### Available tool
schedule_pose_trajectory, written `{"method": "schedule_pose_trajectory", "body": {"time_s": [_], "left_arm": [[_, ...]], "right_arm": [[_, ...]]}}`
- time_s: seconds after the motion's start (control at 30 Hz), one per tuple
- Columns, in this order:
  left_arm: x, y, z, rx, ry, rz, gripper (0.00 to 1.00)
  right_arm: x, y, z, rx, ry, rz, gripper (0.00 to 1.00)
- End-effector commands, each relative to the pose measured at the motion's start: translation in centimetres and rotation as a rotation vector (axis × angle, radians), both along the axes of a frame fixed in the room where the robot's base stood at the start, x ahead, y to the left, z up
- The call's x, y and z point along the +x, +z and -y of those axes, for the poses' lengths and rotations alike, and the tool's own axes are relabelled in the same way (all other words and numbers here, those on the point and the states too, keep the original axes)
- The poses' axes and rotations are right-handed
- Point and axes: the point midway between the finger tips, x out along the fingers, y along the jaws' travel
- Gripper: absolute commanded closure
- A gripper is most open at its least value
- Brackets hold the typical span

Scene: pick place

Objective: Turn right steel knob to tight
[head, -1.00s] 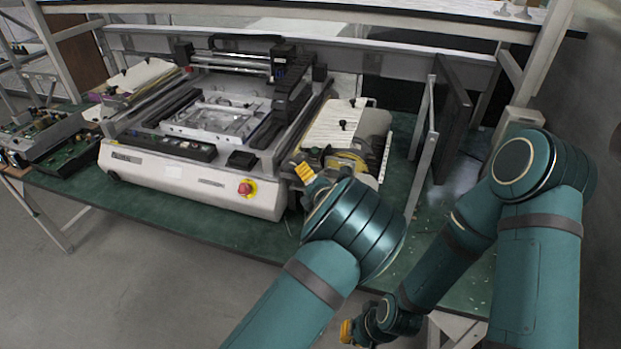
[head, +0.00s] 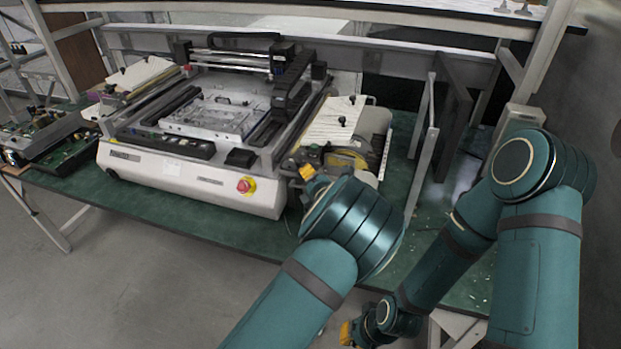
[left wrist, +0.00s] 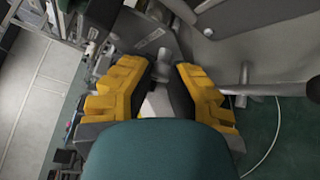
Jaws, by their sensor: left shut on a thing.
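In the left wrist view, my left gripper (left wrist: 163,82) has its two yellow-backed fingers on either side of a small grey metal piece, which looks like the steel knob (left wrist: 161,72). The gripper is shut on it; the contact faces are partly hidden by the fingers. In the head view, my left gripper (head: 308,173) is at the right side of the white machine (head: 190,185), mostly hidden behind my own wrist, and the knob cannot be made out there. My right gripper (head: 346,333) hangs low at the bottom edge, away from the machine; its fingers are too small to judge.
A red emergency button (head: 245,185) on a yellow base is on the machine's front, left of my left gripper. A dark upright panel (head: 455,115) stands to the right. The green table (head: 150,215) is bare along its front.

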Motion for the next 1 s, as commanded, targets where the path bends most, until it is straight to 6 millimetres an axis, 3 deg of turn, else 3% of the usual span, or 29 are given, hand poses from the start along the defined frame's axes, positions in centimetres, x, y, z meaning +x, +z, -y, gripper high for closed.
{"method": "schedule_pose_trajectory", "body": {"time_s": [0.43,1.0], "left_arm": [[0.1,-0.8,-0.4,0.336,0.008,0.112,1.0],[0.2,-0.4,-0.6,0.789,0.01,0.26,1.0]], "right_arm": [[0.6,-6.9,0.1,-0.003,0.002,0.014,1.0],[0.9,-7.7,0.1,-0.004,0.0,0.022,1.0]]}}
